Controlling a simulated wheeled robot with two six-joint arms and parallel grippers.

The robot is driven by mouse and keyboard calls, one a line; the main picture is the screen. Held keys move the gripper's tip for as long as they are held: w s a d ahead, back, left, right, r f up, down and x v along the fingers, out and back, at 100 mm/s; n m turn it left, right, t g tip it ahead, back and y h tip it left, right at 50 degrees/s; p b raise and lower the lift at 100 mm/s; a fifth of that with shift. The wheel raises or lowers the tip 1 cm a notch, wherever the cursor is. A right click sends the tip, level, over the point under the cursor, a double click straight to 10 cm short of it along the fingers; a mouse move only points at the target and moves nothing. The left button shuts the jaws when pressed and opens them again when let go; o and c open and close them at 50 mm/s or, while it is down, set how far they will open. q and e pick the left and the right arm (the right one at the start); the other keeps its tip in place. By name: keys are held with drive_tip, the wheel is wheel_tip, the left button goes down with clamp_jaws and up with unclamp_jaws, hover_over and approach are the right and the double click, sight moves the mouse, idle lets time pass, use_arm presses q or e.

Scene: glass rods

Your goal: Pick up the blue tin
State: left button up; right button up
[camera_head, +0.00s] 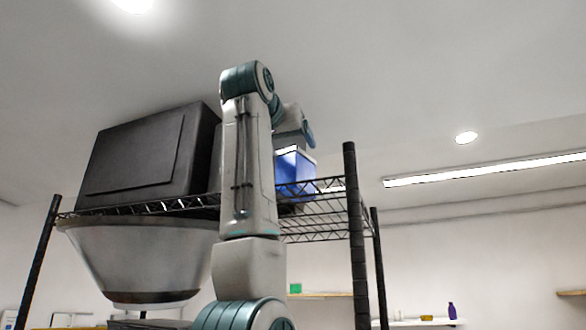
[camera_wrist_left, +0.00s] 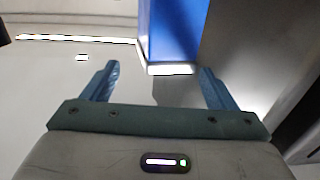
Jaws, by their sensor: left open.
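The blue tin (camera_head: 293,172) stands upright on the black wire shelf (camera_head: 322,208), with a pale top edge. My left arm hides its left part in the head view. The tin also shows in the left wrist view (camera_wrist_left: 178,32), top centre, its pale edge just beyond the fingertips. My left gripper (camera_wrist_left: 158,70) is open, with nothing between its fingers. In the head view it is mostly behind the arm, just above the tin. My right gripper is not in view.
A large dark box (camera_head: 140,158) sits on the shelf left of the tin. A large bowl-shaped metal object (camera_head: 150,255) is below it. A black shelf post (camera_head: 355,230) rises right of the tin. The shelf right of the tin looks clear.

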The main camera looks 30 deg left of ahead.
use_arm(q)
drive_tip(key=shift+w+a+r+p, duration=0.1)
drive_tip(key=shift+w+a+p, duration=0.25)
drive_tip(key=shift+w, duration=0.1)
drive_tip(key=shift+w+a+p, duration=0.2)
drive_tip(key=shift+w+p, duration=0.15)
drive_tip(key=shift+w, duration=0.1)
drive_tip(key=shift+w+d+p, duration=0.1)
drive_tip(key=shift+w+p, duration=0.55)
drive_tip(key=shift+w, duration=0.65)
drive_tip(key=shift+w+a+f, duration=0.1)
drive_tip(key=shift+a+f, duration=0.1)
drive_tip(key=shift+s+r, duration=0.1)
drive_tip(key=shift+s, duration=0.1)
drive_tip(key=c, duration=1.3)
drive_tip(key=shift+w, duration=0.1)
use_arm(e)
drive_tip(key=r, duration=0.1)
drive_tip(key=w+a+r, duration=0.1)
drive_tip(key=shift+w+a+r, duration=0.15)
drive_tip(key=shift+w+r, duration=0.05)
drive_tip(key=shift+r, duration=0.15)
